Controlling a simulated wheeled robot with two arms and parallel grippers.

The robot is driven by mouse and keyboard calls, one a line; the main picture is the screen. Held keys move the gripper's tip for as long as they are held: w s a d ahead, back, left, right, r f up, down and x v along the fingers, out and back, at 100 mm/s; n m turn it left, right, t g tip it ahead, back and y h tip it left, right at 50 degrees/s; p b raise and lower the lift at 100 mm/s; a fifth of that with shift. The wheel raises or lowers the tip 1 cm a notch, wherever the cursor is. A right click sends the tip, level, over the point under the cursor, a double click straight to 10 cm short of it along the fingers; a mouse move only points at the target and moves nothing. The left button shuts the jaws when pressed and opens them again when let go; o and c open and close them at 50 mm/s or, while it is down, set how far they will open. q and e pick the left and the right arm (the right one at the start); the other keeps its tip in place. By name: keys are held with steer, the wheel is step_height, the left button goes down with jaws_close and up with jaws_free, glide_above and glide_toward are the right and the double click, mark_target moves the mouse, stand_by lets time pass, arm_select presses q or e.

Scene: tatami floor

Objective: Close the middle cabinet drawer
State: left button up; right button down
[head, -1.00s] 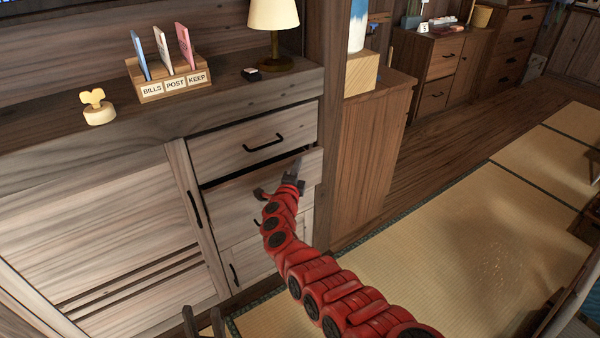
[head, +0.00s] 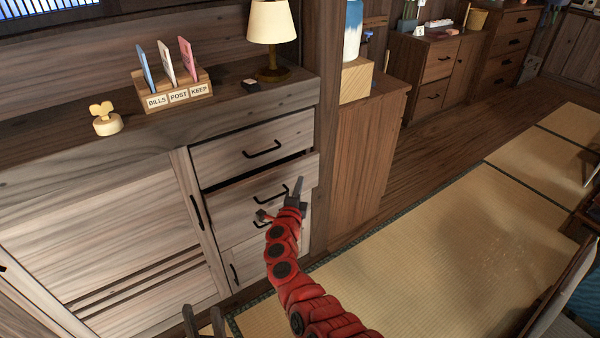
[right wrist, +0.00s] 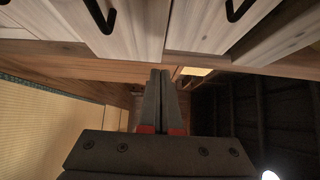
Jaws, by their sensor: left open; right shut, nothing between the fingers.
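The middle drawer (head: 232,205) of the light wood cabinet stands a little out, with a dark gap above its front. Its black handle (head: 271,195) shows to the left of my right gripper. My right gripper (head: 299,186), on the red arm, is shut and empty in front of the drawer's right part; I cannot tell whether it touches. Its two dark fingers lie together in the right wrist view (right wrist: 160,98), near two light wood fronts with black handles.
The top drawer (head: 225,152) looks shut; a lower front (head: 240,262) is partly hidden by my arm. A lamp (head: 271,25), a letter holder (head: 180,98) and a small wooden ornament (head: 106,120) stand on top. Tatami floor (head: 430,255) lies clear to the right.

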steer(key=s+a+p, duration=0.1)
steer(key=s, duration=0.4)
steer(key=m+g+y+b, duration=0.3)
steer(key=m+y+b, duration=0.5)
steer(key=y, duration=0.5)
glide_toward(252, 182)
steer(key=shift+m, duration=0.5)
steer(key=b+x, duration=0.1)
steer(key=x, duration=0.2)
steer(key=b+x, duration=0.1)
steer(key=x, duration=0.1)
steer(key=shift+f+b, duration=0.3)
steer(key=shift+b, duration=0.05)
steer(key=shift+b+x, duration=0.4)
steer(key=shift+x, duration=0.5)
steer(key=shift+r, duration=0.2)
